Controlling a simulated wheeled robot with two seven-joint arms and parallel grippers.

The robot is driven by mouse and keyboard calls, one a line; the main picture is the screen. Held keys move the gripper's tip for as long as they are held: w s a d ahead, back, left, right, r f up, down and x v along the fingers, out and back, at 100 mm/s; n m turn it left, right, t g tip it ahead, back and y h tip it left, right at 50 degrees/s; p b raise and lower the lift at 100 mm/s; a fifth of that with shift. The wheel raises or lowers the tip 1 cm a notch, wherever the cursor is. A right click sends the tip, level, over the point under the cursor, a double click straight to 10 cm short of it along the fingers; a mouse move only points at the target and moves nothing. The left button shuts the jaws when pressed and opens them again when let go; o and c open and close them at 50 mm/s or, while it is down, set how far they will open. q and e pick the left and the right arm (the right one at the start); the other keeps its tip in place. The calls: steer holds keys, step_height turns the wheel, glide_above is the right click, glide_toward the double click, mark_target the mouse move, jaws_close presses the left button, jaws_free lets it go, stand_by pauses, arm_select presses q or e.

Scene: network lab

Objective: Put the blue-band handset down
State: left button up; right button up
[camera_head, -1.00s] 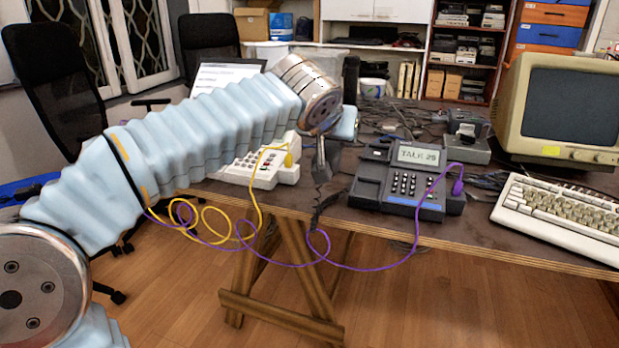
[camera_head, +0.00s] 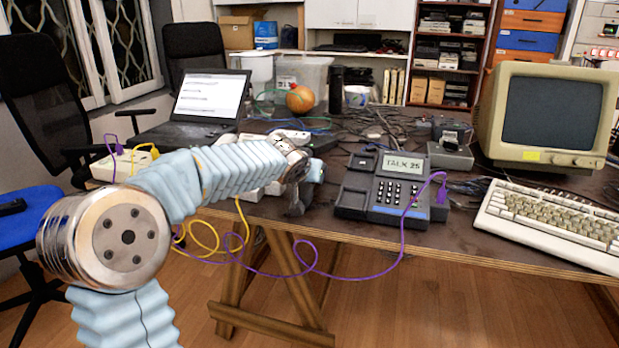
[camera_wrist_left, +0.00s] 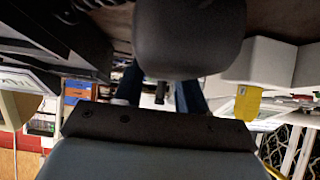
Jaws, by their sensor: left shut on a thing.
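The dark desk phone (camera_head: 362,206) with a blue stripe stands on the table, its screen reading TALK 25. Its left side, where a cradle shows, is empty. My left gripper (camera_head: 296,198) is just left of this phone, low near the table's front edge. It is shut on the dark handset (camera_wrist_left: 190,38), whose rounded end fills the top middle of the left wrist view. The handset is mostly hidden by the gripper in the head view. I cannot tell whether it touches the table. My right gripper is not in view.
A purple cable (camera_head: 410,215) loops off the table edge. The monitor (camera_head: 548,115) and keyboard (camera_head: 552,222) stand at right.

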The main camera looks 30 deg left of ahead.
arm_select(q)
steer(key=shift+f, duration=0.1)
steer(key=shift+f, duration=0.15)
steer(key=o, duration=1.2)
steer(key=shift+c, duration=0.2)
steer(key=shift+r, duration=0.25)
steer(key=b+v, duration=0.1)
steer(key=v, duration=1.1)
steer(key=shift+d+f, duration=0.1)
steer(key=shift+d, duration=0.05)
